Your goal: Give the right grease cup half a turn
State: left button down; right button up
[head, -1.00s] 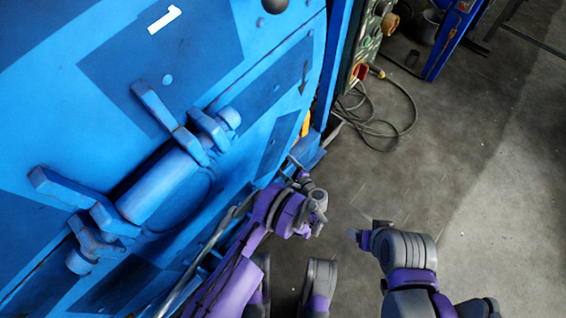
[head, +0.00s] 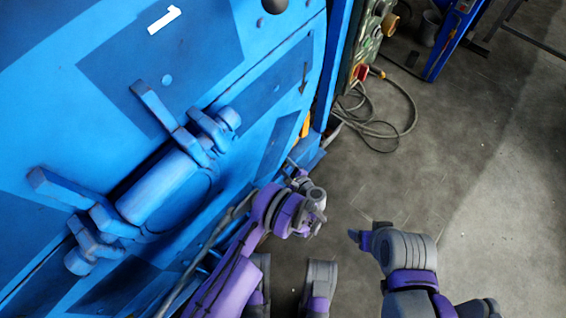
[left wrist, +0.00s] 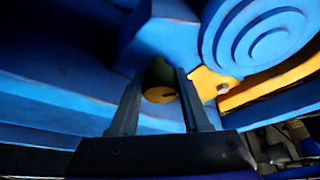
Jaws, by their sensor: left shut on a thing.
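The grease cup (left wrist: 158,95) shows in the left wrist view as a small round yellow face with a dark mark, between my finger pads below the blue housing. My left gripper (left wrist: 161,74) has one finger on each side of it and is shut on it. In the head view my left gripper (head: 293,165) reaches in at the lower right edge of the blue machine; the cup is hidden there. My right gripper (head: 357,236) is over the floor, away from the machine, its fingers too small to judge.
The blue machine door (head: 60,130) with its handles fills the left. In the wrist view a round stepped blue cover (left wrist: 262,38) and a yellow plate (left wrist: 212,84) sit close by. A control box (head: 368,40) and a loose cable (head: 400,125) lie beyond. Floor at right is clear.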

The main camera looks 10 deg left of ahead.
pick_arm(q)
jog(key=shift+m+g+p, duration=0.4)
jog(key=shift+m+g, duration=0.3)
jog(key=shift+m, duration=0.4)
jog(key=shift+m+g+y, duration=0.6)
jog(key=shift+m+g, duration=0.1)
jog(key=shift+m, duration=0.6)
jog(key=shift+c, duration=1.9)
grip_release()
jog(key=p+v, duration=0.2)
jog(key=v, duration=0.9)
jog(key=shift+w, duration=0.1)
